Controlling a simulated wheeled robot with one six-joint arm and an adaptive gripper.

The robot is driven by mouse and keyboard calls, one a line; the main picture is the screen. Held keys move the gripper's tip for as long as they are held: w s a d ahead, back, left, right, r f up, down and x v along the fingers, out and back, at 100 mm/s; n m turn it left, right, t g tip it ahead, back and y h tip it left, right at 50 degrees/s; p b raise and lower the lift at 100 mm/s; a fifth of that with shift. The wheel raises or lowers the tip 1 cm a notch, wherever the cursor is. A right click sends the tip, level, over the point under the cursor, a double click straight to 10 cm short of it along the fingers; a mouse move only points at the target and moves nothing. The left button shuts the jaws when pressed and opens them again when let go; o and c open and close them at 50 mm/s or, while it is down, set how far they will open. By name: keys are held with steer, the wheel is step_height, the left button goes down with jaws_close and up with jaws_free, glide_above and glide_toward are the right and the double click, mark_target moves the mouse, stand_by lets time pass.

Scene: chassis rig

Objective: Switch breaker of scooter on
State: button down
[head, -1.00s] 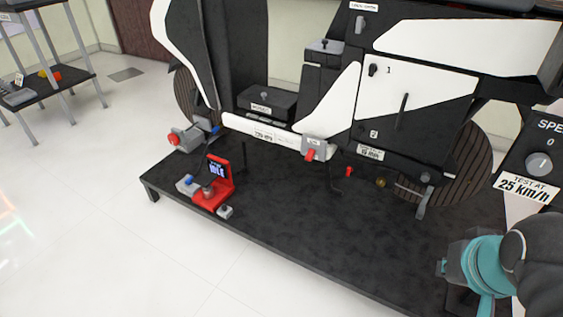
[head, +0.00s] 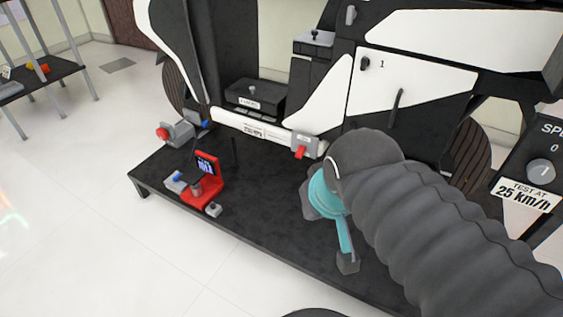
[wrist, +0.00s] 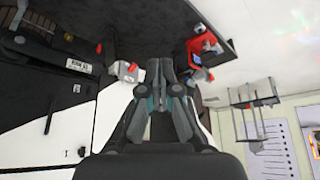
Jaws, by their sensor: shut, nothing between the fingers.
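The scooter (head: 415,65) is black and white and stands on a black platform. A grey box with a red lever (head: 300,152) sits at the end of its white lower side strip, and its label is too small to read. The red lever points down in the head view. In the wrist view the grey box (wrist: 123,71) is just left of my fingertips, apart from them. My gripper (wrist: 160,66) is shut and empty.
A red stand with a small screen (head: 208,170) is on the platform (head: 250,215), left of my arm. A grey box with a red knob (head: 172,135) is at the left end. The speed panel (head: 540,170) is at the right. The platform's front middle is clear.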

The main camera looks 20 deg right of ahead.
steer(key=shift+d+f, duration=0.1)
steer(key=w+d+f+n+g+h+b, duration=0.5)
steer(key=w+d+f+n+h, duration=0.7)
steer(key=w+d, duration=0.35)
steer(key=w+a+f+n+t+b, duration=0.1)
steer(key=w+a+f+n+t, duration=0.2)
steer(key=w+f+n+t, duration=0.1)
steer(key=w+a+f+n+t+h+b, duration=0.1)
steer(key=w+a+f+n+t, duration=0.2)
steer(key=w+f+n, duration=0.3)
steer(key=w+a+f+n+t+b, duration=0.1)
steer(key=w+a+f+n+t, duration=0.3)
steer(key=w+f, duration=0.5)
steer(key=shift+w+f+n+t+h+b, duration=0.35)
steer(key=shift+f+n+t, duration=0.15)
steer(key=shift+f+t, duration=0.45)
